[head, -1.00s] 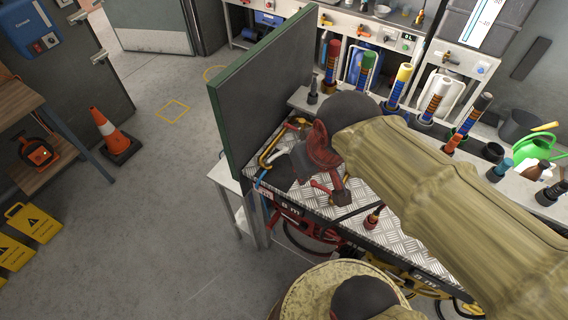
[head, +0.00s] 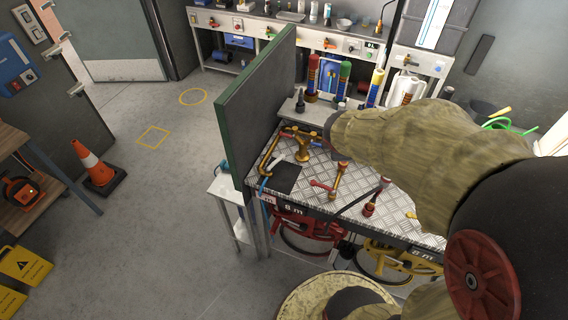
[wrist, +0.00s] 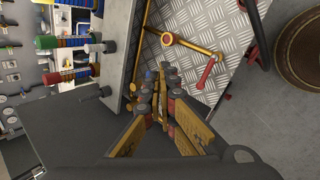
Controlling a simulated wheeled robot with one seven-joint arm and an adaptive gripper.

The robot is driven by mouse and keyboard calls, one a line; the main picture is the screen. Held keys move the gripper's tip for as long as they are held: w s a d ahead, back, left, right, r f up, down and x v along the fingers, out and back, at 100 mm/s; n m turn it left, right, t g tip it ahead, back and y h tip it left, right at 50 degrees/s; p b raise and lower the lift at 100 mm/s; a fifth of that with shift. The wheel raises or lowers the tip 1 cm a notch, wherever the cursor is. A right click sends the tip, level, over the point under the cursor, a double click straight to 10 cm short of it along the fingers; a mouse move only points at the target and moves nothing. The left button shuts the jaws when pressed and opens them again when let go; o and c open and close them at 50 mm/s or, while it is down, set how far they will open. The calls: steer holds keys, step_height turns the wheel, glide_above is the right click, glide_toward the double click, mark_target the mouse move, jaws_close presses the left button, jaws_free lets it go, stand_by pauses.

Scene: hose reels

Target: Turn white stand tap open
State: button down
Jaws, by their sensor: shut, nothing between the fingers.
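The metal-topped bench (head: 360,185) carries several brass stand taps. A curved brass pipe (head: 268,155) at its left end has a small pale lever (head: 275,165) beside it; I cannot tell for sure that this is the white stand tap. A brass stand tap with a red lever (head: 322,185) stands to its right; its red lever also shows in the wrist view (wrist: 207,70). My gripper (wrist: 160,76) is shut and empty, over the left end of the bench by the brass pipes. In the head view my sleeved arm hides most of it.
A dark upright panel with a green edge (head: 228,135) closes the bench's left end. Red (head: 300,232) and yellow (head: 388,262) hose reels hang below. Coloured nozzles (head: 343,75) stand behind.

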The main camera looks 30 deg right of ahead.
steer(key=w+d+f+n+p, duration=0.1)
steer(key=w+d+f+n, duration=0.2)
steer(key=n, duration=0.4)
steer(key=n+t+y, duration=0.2)
steer(key=n+y, duration=0.5)
steer(key=n, duration=1.4)
glide_toward(276, 162)
steer(key=f, duration=0.2)
steer(key=s+d+f, duration=0.1)
steer(key=f, duration=0.1)
steer(key=d+f, duration=0.1)
steer(key=f, duration=0.1)
steer(key=shift+s+d, duration=0.2)
steer(key=shift+s, duration=0.2)
steer(key=w, duration=0.2)
steer(key=w+a+f, duration=0.1)
steer(key=shift+w, duration=0.1)
steer(key=shift+w+a, duration=0.1)
steer(key=shift+w, duration=0.45)
steer(key=shift+w+f, duration=0.1)
